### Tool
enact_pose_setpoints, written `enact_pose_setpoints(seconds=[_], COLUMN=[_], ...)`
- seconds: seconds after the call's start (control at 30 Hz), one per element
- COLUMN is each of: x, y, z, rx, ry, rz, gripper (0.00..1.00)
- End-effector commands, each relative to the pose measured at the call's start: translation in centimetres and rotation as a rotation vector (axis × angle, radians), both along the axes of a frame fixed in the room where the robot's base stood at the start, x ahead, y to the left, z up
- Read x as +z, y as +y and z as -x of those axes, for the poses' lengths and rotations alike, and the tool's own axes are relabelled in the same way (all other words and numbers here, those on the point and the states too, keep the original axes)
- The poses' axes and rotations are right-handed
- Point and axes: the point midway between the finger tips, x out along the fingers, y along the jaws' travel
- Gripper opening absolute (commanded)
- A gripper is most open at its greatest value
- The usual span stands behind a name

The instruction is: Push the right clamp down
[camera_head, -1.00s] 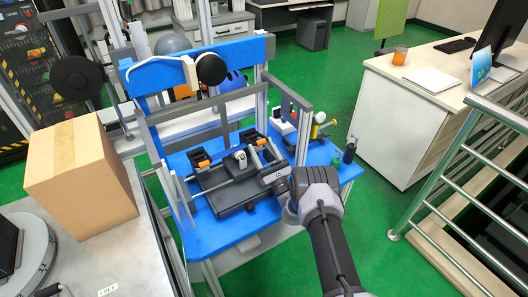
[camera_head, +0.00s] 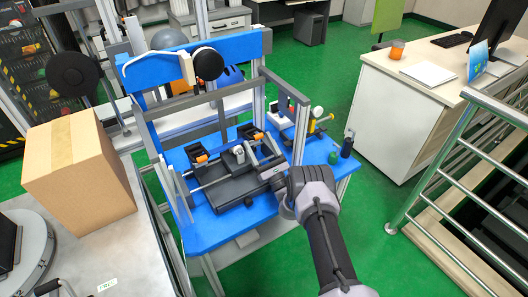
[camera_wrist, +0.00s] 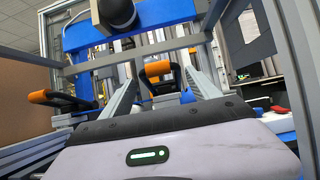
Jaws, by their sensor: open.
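The right clamp (camera_head: 258,136), a black lever with an orange grip, stands at the right of the drop tower's base. The wrist view shows this clamp's orange grip (camera_wrist: 157,68) ahead of my gripper, framed between its two grey fingers. My gripper (camera_head: 271,159) is open and reaches in over the front right of the base. I see no contact with the clamp, though the exact gap is unclear. The left clamp (camera_head: 200,158), also orange-tipped, sits at the left of the base and shows at the left of the wrist view (camera_wrist: 40,97).
The grey tower frame (camera_head: 222,122) rises around the base, with a crossbar above the clamps. A black round weight (camera_head: 209,65) hangs at the top. Small bottles (camera_head: 348,146) stand on the blue table (camera_head: 215,230) at right. A cardboard box (camera_head: 85,175) is at left.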

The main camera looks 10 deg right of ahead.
Motion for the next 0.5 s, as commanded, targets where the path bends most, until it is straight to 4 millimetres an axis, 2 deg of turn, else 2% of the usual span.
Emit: enact_pose_setpoints(seconds=[0.17,0.5], x=[-1.5,-6.7], y=[-1.0,-3.7], z=[2.7,11.3], rx=[-0.002,-0.003], ry=[0.007,0.005], rz=[-0.004,-0.003], gripper=[0.71,0.71])
